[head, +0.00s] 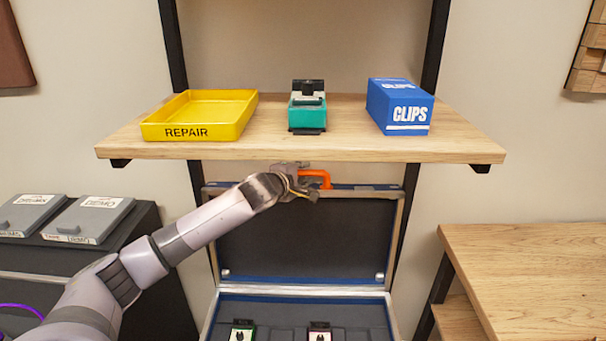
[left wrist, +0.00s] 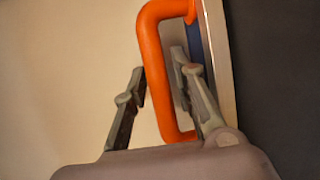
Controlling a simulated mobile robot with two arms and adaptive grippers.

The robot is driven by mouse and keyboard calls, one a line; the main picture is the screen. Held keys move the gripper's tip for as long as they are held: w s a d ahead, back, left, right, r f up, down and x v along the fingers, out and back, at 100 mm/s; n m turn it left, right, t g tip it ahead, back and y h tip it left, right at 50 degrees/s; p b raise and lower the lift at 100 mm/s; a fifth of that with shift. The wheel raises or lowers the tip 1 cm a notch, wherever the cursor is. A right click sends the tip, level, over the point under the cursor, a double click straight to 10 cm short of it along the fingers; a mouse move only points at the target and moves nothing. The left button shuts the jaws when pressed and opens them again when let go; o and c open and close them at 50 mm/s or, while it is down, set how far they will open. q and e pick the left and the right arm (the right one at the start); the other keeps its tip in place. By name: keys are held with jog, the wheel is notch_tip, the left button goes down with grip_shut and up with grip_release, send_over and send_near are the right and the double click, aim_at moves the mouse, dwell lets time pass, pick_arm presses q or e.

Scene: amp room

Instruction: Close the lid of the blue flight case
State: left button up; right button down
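The blue flight case (head: 300,290) stands open below the shelf. Its lid (head: 305,238) is raised upright, with a dark lining and silvery edges. An orange handle (head: 321,175) sits at the lid's top edge. My left gripper (head: 308,186) is at this handle. In the left wrist view the orange handle (left wrist: 151,55) runs between the two fingers of my left gripper (left wrist: 160,66). The fingers are apart, one inside the handle's loop and one outside, with a gap showing. Whether either finger touches it, I cannot tell. My right gripper is not in view.
A wooden shelf (head: 300,148) just above the lid holds a yellow REPAIR tray (head: 200,131), a teal device (head: 307,113) and a blue CLIPS box (head: 400,106). Two small items (head: 242,331) (head: 319,331) lie in the case. A wooden desk (head: 530,265) stands right.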

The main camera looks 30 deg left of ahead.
pick_arm(q)
jog(key=shift+c, duration=0.5)
grip_shut()
